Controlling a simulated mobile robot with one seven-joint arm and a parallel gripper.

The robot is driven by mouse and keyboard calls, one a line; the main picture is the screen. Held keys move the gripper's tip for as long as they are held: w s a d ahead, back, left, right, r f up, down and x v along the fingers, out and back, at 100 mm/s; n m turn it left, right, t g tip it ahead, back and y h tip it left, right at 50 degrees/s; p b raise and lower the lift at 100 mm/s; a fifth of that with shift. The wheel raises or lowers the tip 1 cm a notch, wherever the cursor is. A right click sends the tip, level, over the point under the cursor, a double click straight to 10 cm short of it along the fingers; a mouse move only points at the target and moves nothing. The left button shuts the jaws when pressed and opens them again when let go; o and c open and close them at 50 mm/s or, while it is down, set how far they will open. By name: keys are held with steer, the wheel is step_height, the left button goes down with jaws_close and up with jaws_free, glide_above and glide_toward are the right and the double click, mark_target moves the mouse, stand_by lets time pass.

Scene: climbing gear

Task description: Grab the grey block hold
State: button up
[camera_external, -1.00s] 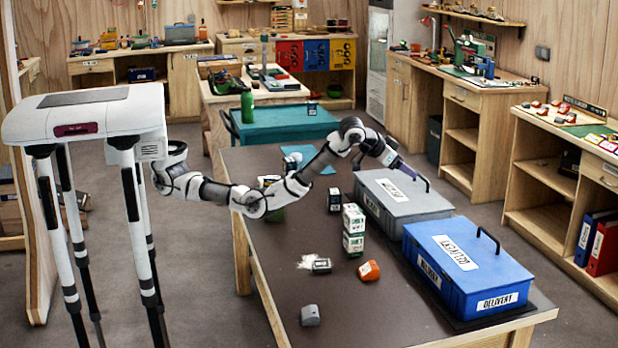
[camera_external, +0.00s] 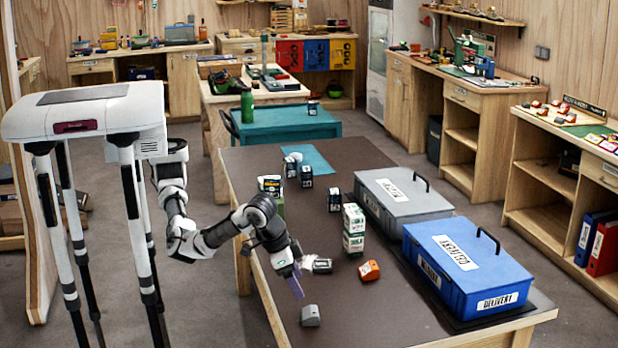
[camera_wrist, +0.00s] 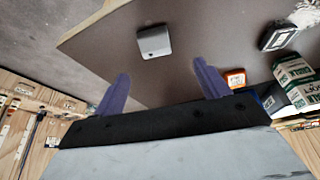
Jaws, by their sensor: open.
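The grey block hold (camera_external: 310,315) lies on the dark table top near its front left edge. In the wrist view the grey hold (camera_wrist: 154,41) is a small rounded block, ahead of the fingers and apart from them. My gripper (camera_external: 297,285) is above the table, a little behind the hold and up from it. Its two purple fingers are spread with nothing between them in the wrist view (camera_wrist: 163,85). An orange hold (camera_external: 369,270) lies to the right of my gripper.
A small dark-and-white box (camera_external: 320,264) lies beside white powder, close to my gripper. Stacked green-and-white boxes (camera_external: 354,228), a blue delivery box (camera_external: 468,270) and a grey lidded box (camera_external: 405,197) stand to the right. The table around the grey hold is clear.

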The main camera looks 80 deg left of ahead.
mark_target(309, 311)
steer(key=x, duration=0.4)
steer(key=shift+f, duration=0.1)
steer(key=shift+s+d+p+x, duration=0.15)
steer(key=shift+p+x, duration=0.25)
steer(key=shift+x, duration=0.9)
steer(key=shift+s+d+p+x, duration=0.15)
steer(key=shift+p+x, duration=0.25)
steer(key=shift+x, duration=0.9)
steer(key=c, duration=1.1)
steer(key=shift+o, duration=0.2)
